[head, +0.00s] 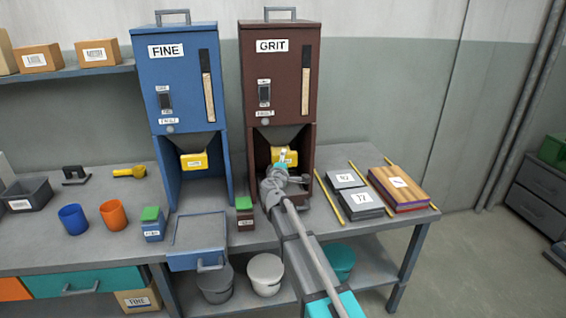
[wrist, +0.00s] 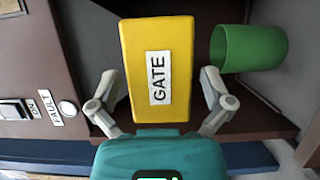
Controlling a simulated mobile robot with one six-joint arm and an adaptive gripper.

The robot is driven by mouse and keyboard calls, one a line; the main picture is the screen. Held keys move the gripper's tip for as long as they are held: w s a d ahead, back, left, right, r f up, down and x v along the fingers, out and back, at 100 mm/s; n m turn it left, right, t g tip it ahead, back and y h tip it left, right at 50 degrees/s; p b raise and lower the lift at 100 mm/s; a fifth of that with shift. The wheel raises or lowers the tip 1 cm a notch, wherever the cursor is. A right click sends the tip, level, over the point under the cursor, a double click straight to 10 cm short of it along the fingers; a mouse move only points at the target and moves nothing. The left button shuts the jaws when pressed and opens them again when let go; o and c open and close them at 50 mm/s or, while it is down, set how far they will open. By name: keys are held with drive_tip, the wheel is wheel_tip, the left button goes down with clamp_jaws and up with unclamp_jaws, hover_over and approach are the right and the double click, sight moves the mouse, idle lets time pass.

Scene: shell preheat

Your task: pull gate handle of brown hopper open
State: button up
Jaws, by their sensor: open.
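The brown hopper (head: 278,80), labelled GRIT, stands on the bench beside the blue one. Its yellow gate handle (head: 290,157) sits under the funnel, partly hidden behind my gripper (head: 281,170). In the wrist view the handle (wrist: 157,45) is a yellow block marked GATE, large and central. My gripper (wrist: 160,100) is open, with one finger on each side of the handle's near part. Small gaps seem to show between fingers and handle; contact is hard to tell.
A green cup (wrist: 248,48) is beside the handle in the wrist view. The blue FINE hopper (head: 183,80) stands close on the left. Dark weights (head: 361,203) and a yellow rod (head: 329,200) lie to the right. A small green-topped brown container (head: 245,219) stands front left.

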drive_tip(key=s+a, duration=0.1)
drive_tip(key=s, duration=1)
drive_tip(key=shift+s+a, duration=0.15)
drive_tip(key=shift+s, duration=0.15)
drive_tip(key=s+d+f+m+g+h, duration=0.3)
drive_tip(key=d+f+m+g, duration=0.15)
drive_tip(key=d, duration=0.55)
drive_tip(key=s+d+f+m+g+h, duration=0.2)
drive_tip(key=s+d+f+m+g, duration=0.3)
drive_tip(key=d, duration=0.6)
drive_tip(key=s+d+f+m+g+y, duration=0.3)
drive_tip(key=s+f+m+g, duration=0.15)
drive_tip(key=s, duration=0.45)
drive_tip(key=s+d+f+m+g+y, duration=0.25)
drive_tip(key=s+f+g+y, duration=0.2)
drive_tip(key=s, duration=0.35)
wheel_tip(320, 180, up, 14)
drive_tip(key=p, duration=1.3)
drive_tip(key=shift+f+h+p, duration=0.15)
drive_tip(key=shift+h+p, duration=0.2)
drive_tip(key=shift+p, duration=0.05)
drive_tip(key=shift+a+t, duration=0.1)
drive_tip(key=shift+t, duration=0.15)
